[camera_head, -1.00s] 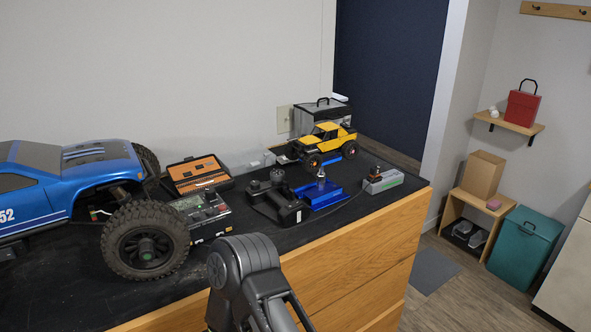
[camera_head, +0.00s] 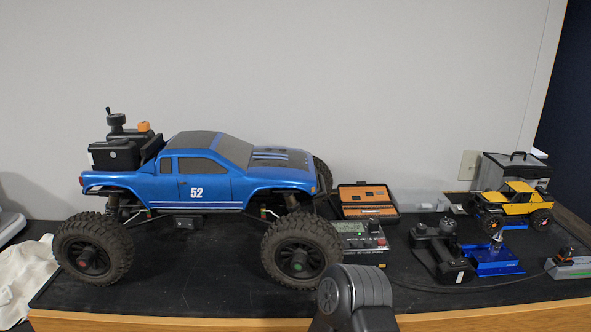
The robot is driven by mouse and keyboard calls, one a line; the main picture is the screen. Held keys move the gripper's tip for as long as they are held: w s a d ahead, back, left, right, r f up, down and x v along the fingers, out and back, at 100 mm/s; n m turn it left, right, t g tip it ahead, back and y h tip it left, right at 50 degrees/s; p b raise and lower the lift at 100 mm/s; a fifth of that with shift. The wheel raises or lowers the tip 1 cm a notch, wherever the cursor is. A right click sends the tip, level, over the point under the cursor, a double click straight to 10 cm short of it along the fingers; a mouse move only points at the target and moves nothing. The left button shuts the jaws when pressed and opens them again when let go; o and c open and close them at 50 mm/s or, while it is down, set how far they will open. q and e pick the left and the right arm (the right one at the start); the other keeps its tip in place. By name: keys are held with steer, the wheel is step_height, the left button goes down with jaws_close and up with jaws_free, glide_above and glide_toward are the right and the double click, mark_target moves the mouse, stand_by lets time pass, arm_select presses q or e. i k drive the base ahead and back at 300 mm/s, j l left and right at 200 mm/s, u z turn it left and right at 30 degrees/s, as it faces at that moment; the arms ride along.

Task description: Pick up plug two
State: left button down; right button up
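I cannot tell for sure which part is plug two. A small black-and-orange connector (camera_head: 565,255) sits on a grey-and-green battery-like block (camera_head: 572,269) at the right edge of the bench. A dark cable runs from that area toward the left along the front. A charger-like box (camera_head: 362,243) with a screen and a dark knob-like piece on top stands in the middle. Only a grey link of my arm shows at the bottom centre. Neither gripper is in view, so what they hold cannot be seen.
A big blue truck (camera_head: 215,185) fills the left half of the black-topped bench (camera_head: 190,293). An open orange tool case (camera_head: 368,200), a black transmitter (camera_head: 440,250), a blue stand (camera_head: 493,262) and a yellow crawler (camera_head: 513,205) crowd the right. A white cloth (camera_head: 22,277) lies at far left.

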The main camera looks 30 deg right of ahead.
mark_target(563, 253)
steer(key=k+l+u, duration=0.15)
steer(key=l+u, duration=0.3)
steer(key=k+l+u, duration=0.2)
steer(key=l+u, duration=0.25)
steer(key=k+l+u, duration=0.25)
steer(key=u, duration=0.2)
steer(key=k+l+u, duration=0.25)
steer(key=u, duration=0.2)
steer(key=k+l+u, duration=0.15)
steer(key=k+u, duration=0.15)
steer(key=k, duration=0.4)
steer(key=k+u, duration=0.25)
steer(key=k, duration=0.45)
steer(key=k+l+z, duration=0.1)
steer(key=k, duration=0.75)
steer(key=k+l, duration=0.15)
steer(key=k, duration=0.65)
steer(key=j+z, duration=0.05)
